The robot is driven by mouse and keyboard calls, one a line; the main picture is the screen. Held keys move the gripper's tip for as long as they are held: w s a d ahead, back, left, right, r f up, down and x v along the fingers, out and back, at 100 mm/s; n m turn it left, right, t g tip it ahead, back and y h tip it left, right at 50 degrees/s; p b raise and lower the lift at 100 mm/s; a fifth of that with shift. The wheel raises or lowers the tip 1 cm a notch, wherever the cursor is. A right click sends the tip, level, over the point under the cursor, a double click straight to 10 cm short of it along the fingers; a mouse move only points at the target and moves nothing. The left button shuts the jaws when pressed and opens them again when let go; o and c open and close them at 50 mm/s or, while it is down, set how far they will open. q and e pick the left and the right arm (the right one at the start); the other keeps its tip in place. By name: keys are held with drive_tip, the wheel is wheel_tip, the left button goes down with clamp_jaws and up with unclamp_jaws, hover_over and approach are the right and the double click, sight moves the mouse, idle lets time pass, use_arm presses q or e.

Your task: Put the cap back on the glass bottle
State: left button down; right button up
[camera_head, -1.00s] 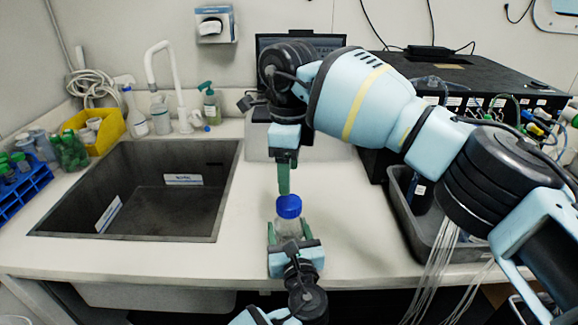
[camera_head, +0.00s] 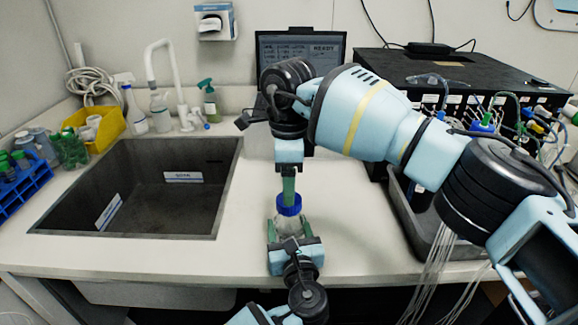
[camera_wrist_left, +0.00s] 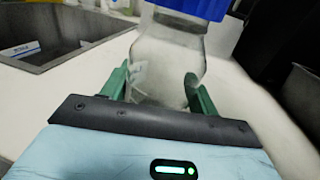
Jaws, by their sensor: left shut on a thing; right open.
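The clear glass bottle (camera_head: 287,225) stands upright at the front of the counter; it fills the middle of the left wrist view (camera_wrist_left: 165,65). A blue cap (camera_head: 291,210) sits on its mouth, also at the top of the left wrist view (camera_wrist_left: 198,7); how firmly it is seated I cannot tell. My left gripper (camera_head: 289,229) is shut on the bottle body, its green fingers on either side (camera_wrist_left: 157,85). My right gripper (camera_head: 288,198) points straight down at the cap, its green fingers overlapping the cap's top. It is open, but its finger gap is hidden.
A dark sink (camera_head: 140,190) lies to the left. A grey tray (camera_head: 405,215) and black instrument (camera_head: 460,75) are at the right. A laptop (camera_head: 300,47) stands behind my right arm. The counter beside the bottle is clear.

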drive_tip(key=shift+f, duration=2.35)
drive_tip(key=shift+c, duration=0.3)
drive_tip(key=c, duration=0.9)
drive_tip(key=m, duration=0.5)
drive_tip(key=shift+c, duration=0.2)
drive_tip(key=o, duration=1.1)
drive_tip(key=shift+r, duration=0.1)
drive_tip(key=shift+r, duration=2.2)
drive_tip(key=shift+c, duration=0.5)
